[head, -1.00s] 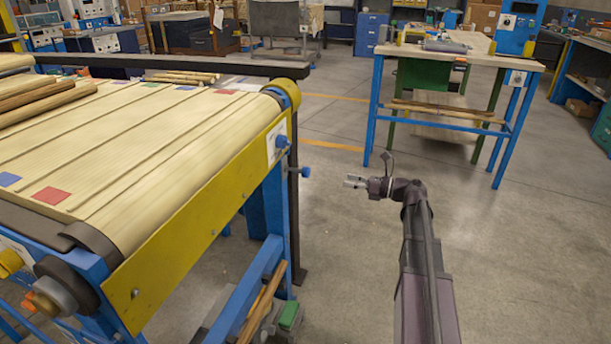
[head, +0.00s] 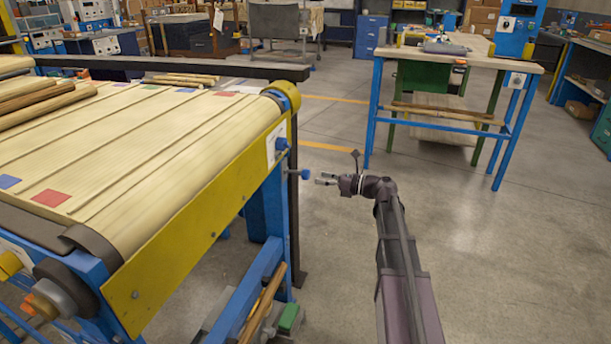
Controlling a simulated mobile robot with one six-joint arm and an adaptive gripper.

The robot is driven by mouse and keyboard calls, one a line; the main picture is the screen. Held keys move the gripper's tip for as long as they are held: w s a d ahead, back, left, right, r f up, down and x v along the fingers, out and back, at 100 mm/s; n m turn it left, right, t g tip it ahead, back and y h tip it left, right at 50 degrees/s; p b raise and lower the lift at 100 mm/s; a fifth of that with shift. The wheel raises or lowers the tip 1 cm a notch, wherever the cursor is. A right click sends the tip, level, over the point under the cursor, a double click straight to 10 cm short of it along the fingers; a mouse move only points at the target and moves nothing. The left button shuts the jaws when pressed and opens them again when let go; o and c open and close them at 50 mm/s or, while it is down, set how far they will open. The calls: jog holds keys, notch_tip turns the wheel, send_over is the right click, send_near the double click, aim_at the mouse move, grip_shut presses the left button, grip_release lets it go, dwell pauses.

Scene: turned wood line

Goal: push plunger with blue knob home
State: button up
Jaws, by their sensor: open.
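I cannot tell the true distance in depth.
The conveyor (head: 130,170) with its yellow rail (head: 205,215) fills the left side, carrying several turned wood rods. A blue-legged workbench (head: 460,55) stands at the back right. The floor between them and around my arm is clear.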

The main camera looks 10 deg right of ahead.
aim_at(309, 175)
jog(key=shift+x, duration=2.7)
grip_shut()
